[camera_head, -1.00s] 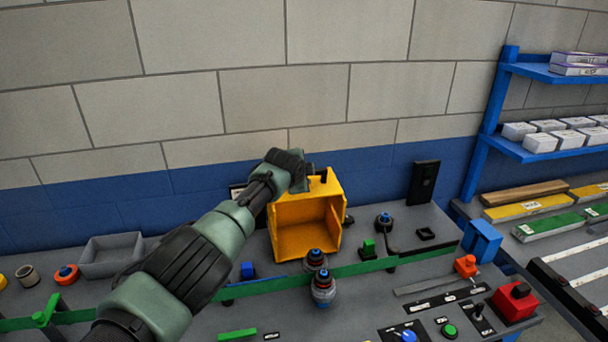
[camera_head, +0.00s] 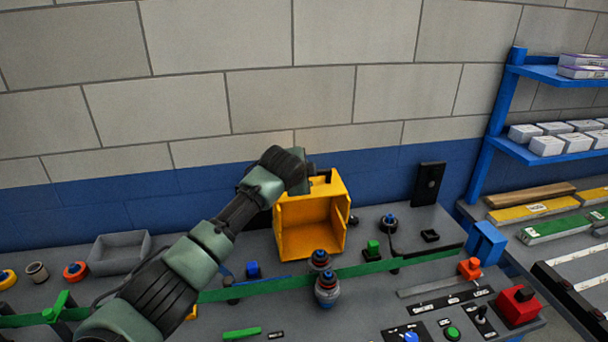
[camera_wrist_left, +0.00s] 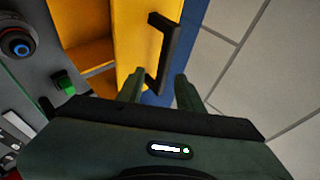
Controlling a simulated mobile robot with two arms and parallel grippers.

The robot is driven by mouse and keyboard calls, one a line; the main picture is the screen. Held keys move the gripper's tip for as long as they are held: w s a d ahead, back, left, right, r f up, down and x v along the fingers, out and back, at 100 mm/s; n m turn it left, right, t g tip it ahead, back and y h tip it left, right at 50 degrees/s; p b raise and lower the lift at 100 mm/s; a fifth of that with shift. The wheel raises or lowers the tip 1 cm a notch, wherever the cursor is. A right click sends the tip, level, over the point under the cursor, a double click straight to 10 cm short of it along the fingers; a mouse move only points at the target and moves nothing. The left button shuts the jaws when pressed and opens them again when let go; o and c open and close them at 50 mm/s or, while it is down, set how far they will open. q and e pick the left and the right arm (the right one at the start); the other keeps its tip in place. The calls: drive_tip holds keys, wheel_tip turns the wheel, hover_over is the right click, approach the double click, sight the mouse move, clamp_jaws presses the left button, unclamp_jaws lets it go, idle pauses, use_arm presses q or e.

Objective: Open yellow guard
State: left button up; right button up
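The yellow guard (camera_head: 312,240) is a box-like cover on the grey panel, with its hollow side facing my head camera. Its yellow face and black bar handle (camera_wrist_left: 164,50) fill the upper middle of the left wrist view. My left gripper (camera_head: 312,171) is at the guard's top edge, beside the handle. In the left wrist view its two fingers (camera_wrist_left: 158,92) stand apart, with the near end of the handle between or just beyond them; contact cannot be told. My right gripper is not in view.
A stacked dark knob (camera_head: 325,288) stands in front of the guard, and a green button (camera_head: 373,249) is to its right. A grey tray (camera_head: 119,256) is at the left. A brick wall rises close behind the panel. Blue shelves (camera_head: 560,150) stand at the right.

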use_arm(q)
drive_tip(key=shift+v, duration=0.95)
